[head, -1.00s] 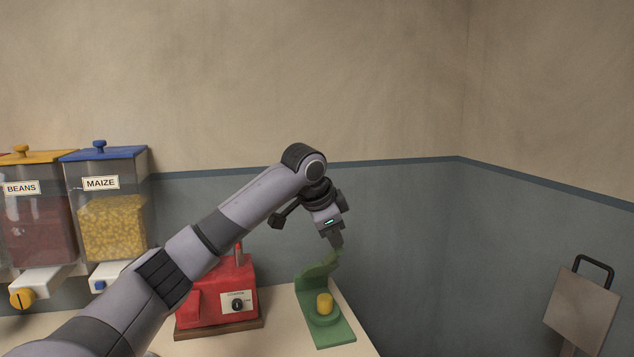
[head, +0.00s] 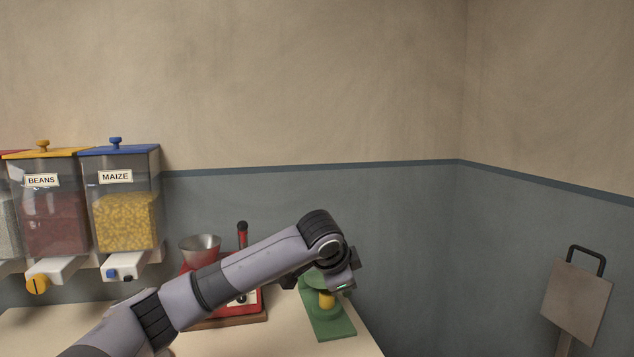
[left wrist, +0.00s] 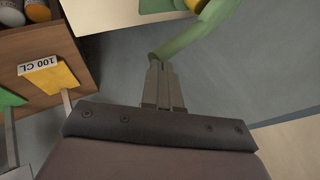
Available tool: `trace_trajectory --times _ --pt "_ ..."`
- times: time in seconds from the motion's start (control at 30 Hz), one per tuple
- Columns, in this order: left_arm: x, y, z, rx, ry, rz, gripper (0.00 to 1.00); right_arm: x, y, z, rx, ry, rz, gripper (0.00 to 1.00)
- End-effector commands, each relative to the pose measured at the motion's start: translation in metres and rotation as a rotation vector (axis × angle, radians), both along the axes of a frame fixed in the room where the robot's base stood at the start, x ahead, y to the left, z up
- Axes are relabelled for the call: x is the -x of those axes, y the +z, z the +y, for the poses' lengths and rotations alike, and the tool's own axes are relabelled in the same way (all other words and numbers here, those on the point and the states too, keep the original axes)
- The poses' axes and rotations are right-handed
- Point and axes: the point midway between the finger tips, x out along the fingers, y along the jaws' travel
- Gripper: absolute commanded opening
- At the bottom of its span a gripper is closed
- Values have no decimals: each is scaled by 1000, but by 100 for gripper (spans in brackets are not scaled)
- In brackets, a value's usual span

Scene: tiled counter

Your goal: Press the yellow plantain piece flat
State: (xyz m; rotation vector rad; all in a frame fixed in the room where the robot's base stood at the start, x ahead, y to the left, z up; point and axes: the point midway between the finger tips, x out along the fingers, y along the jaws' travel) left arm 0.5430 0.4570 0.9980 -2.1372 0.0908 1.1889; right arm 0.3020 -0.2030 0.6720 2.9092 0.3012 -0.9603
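The green press (head: 330,326) stands on the counter's right end, with the yellow plantain piece (head: 326,301) upright on its base. Its green lid (head: 311,280) is raised, partly hidden by my left arm. Contact there is hard to make out. My right gripper is out of view.
A red machine (head: 249,300) with a metal bowl stands left of the press, behind my arm. BEANS (head: 55,222) and MAIZE (head: 126,222) dispensers are on the left. The counter ends just right of the press. A flat board with a handle (head: 577,302) is far right.

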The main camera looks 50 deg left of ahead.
Motion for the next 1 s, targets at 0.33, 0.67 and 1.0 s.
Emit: trace_trajectory --times 0.33,0.67,1.0 --pt "2 -17 -4 -50 -1 -27 0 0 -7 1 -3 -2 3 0" --pt "2 -17 -4 -51 -1 -28 0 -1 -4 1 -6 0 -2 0" --pt "1 -9 -4 -50 -1 -27 0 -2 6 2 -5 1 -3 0"
